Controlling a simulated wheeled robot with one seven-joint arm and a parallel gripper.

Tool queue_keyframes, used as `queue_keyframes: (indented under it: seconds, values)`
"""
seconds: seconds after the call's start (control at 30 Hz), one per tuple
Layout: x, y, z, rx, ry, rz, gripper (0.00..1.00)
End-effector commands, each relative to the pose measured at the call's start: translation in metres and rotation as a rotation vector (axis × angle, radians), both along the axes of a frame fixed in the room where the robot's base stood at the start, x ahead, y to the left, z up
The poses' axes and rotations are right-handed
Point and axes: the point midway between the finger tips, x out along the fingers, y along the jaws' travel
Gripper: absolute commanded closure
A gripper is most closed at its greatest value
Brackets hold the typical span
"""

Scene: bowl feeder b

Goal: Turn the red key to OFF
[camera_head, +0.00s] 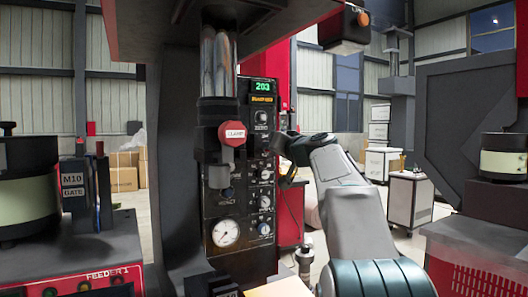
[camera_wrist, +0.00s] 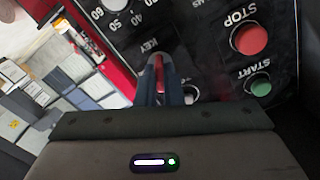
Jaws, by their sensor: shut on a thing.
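The red key (camera_wrist: 159,74) stands out from a black control panel (camera_wrist: 190,45) in the wrist view, below the label KEY. My gripper (camera_wrist: 160,90) is shut on the red key, with a dark blue finger on either side of it. Only the key's upper part shows between the fingers. The OFF mark cannot be made out. In the head view my gripper (camera_head: 286,152) is at the right side of the machine's dark panel (camera_head: 240,190), and I cannot make out the key there.
A red STOP button (camera_wrist: 250,40) and a green START button (camera_wrist: 259,84) sit right of the key. A red clamp button (camera_head: 232,133) and a pressure gauge (camera_head: 226,233) are on the machine. A white cabinet (camera_head: 410,200) stands on open floor behind my arm.

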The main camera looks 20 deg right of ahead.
Motion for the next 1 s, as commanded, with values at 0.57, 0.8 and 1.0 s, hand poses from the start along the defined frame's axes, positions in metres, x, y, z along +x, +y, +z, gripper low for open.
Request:
queue_keyframes:
  seconds: [0.57,0.8,1.0]
  values:
    - [0.0004,-0.0003,-0.0011,-0.197,-0.036,0.0,1.0]
    - [0.0004,-0.0003,-0.0012,-0.199,-0.037,-0.001,1.0]
    - [0.0003,-0.0002,-0.003,-0.274,-0.054,-0.001,1.0]
